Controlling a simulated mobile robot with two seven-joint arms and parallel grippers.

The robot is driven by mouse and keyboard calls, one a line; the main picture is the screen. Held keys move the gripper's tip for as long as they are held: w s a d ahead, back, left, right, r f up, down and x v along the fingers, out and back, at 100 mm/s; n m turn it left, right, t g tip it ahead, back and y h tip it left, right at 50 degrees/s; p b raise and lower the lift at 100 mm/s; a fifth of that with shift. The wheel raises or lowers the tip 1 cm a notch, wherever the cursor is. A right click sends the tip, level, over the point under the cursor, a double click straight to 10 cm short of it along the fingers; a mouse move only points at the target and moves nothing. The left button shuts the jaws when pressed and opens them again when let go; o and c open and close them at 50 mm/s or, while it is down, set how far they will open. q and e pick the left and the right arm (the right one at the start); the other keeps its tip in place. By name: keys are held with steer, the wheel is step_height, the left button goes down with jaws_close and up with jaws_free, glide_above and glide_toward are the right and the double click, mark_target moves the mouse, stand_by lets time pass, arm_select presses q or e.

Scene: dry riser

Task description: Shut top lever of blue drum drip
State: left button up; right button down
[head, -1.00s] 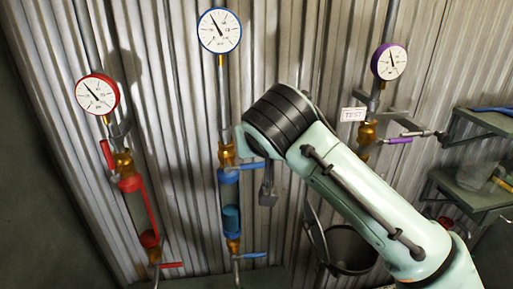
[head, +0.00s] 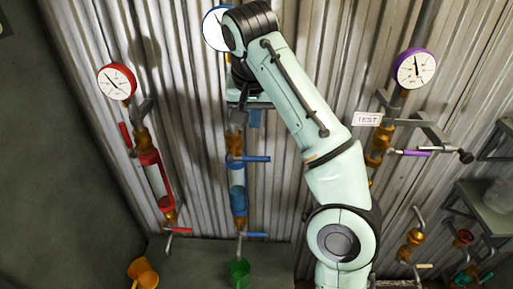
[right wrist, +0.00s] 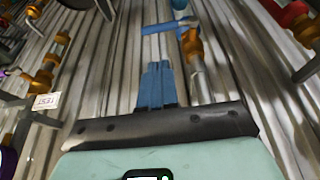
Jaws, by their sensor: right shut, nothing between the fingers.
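The blue drum drip (head: 238,199) is an upright sight tube with blue fittings on the middle riser. Its top lever (head: 257,158) is blue and points sideways to the right, across the pipe. In the right wrist view this lever (right wrist: 163,28) points left from its valve, beside a brass fitting. My right gripper (head: 255,119) is above the lever, apart from it, with its blue fingers (right wrist: 157,66) together and empty. My right arm partly covers the blue-rimmed gauge (head: 213,30). My left gripper is not in view.
The drip's lower blue lever (head: 256,235) also points right. A red drip (head: 158,182) stands left and a purple-gauge riser (head: 416,69) right, with a TEST tag (head: 367,119). A green cup (head: 238,271) and a yellow cup (head: 143,273) are below.

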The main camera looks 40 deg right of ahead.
mark_target(258, 157)
steer(key=b+x, duration=0.1)
steer(key=x, duration=0.6)
steer(key=s+b+x, duration=0.1)
steer(key=x, duration=0.3)
steer(key=shift+f+b, duration=0.35)
steer(key=shift+f, duration=0.15)
steer(key=shift+w+d+f, duration=0.1)
steer(key=shift+f, duration=0.25)
steer(key=shift+w+f, duration=0.3)
steer(key=shift+w, duration=0.05)
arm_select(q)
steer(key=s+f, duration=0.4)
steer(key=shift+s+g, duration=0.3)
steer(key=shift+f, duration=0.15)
